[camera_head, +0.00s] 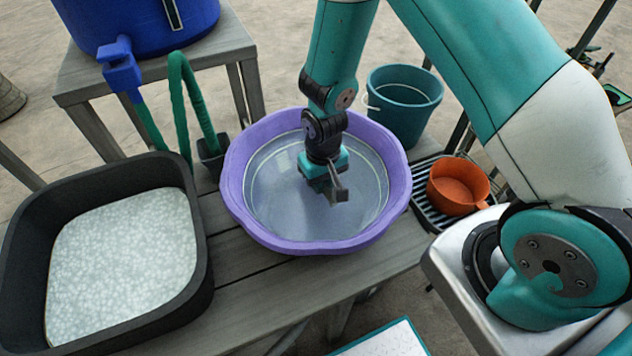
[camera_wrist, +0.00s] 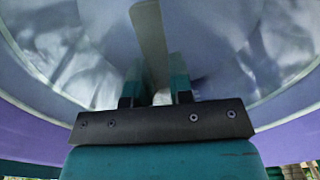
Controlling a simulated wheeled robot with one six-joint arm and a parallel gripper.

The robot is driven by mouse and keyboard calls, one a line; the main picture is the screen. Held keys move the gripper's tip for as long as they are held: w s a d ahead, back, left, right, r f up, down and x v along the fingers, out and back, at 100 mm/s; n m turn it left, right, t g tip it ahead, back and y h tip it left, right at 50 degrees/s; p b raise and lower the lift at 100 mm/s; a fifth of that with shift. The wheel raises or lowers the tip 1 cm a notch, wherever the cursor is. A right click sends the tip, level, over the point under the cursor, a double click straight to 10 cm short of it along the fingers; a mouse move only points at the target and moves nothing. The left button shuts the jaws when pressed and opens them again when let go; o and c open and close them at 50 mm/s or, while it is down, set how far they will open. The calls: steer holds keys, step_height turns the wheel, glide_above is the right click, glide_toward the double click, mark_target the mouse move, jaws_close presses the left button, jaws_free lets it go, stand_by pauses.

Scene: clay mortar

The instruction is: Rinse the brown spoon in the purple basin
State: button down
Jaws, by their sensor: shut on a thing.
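The purple basin (camera_head: 232,200) stands on the grey wooden bench with clear liquid inside. My gripper (camera_head: 335,188) points down inside the basin, over its middle. In the wrist view, my gripper (camera_wrist: 160,82) is shut on the spoon (camera_wrist: 151,38). The spoon's flat grey-brown handle runs between the two fingers and on toward the basin's inside. I cannot make out the spoon's bowl in either view. In the head view the spoon is not clearly seen, and how deep it sits in the liquid cannot be told.
A black tub (camera_head: 205,240) of pale speckled material stands left. A blue barrel (camera_head: 90,20) with a green hose (camera_head: 178,90) is behind it. A teal bucket (camera_head: 400,110) stands behind right. An orange cup (camera_head: 455,188) sits on a black rack (camera_head: 428,210) at right.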

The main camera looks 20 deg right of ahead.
steer(key=shift+a, duration=1.3)
steer(key=shift+d, duration=0.7)
step_height(320, 180, up, 12)
steer(key=p, duration=1)
steer(key=shift+r, duration=0.25)
stand_by(0.4)
